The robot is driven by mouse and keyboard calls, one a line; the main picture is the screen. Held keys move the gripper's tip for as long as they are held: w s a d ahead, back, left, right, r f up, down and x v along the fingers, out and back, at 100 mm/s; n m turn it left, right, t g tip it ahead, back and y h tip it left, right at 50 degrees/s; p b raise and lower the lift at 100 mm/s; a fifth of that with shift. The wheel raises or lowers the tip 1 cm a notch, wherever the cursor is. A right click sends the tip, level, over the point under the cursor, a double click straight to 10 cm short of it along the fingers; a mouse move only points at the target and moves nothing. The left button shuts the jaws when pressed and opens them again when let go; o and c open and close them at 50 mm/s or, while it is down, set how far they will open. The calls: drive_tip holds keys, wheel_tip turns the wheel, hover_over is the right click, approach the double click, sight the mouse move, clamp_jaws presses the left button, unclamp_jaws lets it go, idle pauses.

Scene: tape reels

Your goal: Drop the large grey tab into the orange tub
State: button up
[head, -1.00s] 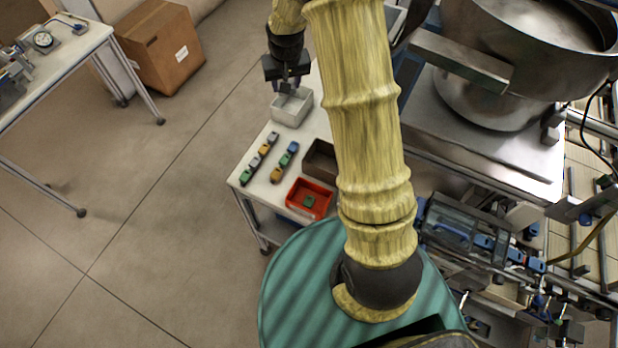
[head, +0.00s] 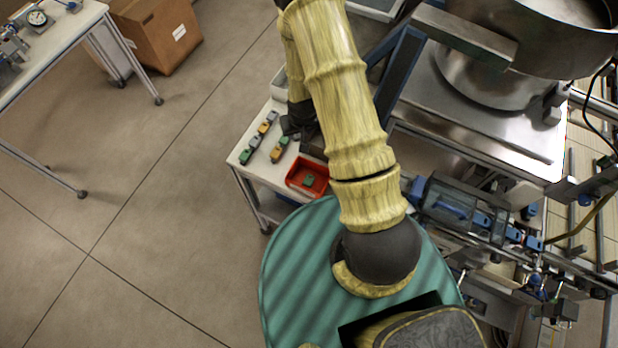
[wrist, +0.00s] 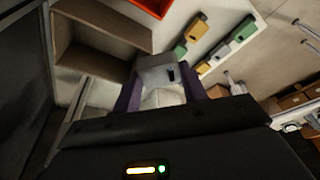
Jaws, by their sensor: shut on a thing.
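The large grey tab (wrist: 158,72) is between the fingers of my gripper (wrist: 162,88) in the wrist view. It is a pale block with a small dark slot. In the head view my gripper (head: 301,122) is over the white bench, partly hidden by my arm, and the tab cannot be made out there. The orange tub (head: 303,191) lies nearer the robot than the gripper, with a green piece in it. A corner of the tub (wrist: 152,4) shows at the top edge of the wrist view, apart from the held tab.
Two rows of coloured tabs (head: 258,138) stand on the bench left of the gripper. A brown open box (wrist: 98,22) is close beside the tub. A white tray (head: 279,84) is at the far end, partly hidden by my arm.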

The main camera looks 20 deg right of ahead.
idle(0.4)
drive_tip(key=shift+w+f+b, duration=0.4)
drive_tip(key=shift+f+b, duration=0.05)
drive_tip(key=shift+b, duration=0.5)
drive_tip(key=w+f+m+b, duration=0.2)
drive_tip(key=w+b, duration=0.3)
drive_tip(key=b, duration=1)
drive_tip(key=shift+w+m+h, duration=0.35)
drive_tip(key=shift+m+h, duration=0.05)
drive_tip(key=shift+m, duration=0.3)
drive_tip(key=shift+f, duration=0.1)
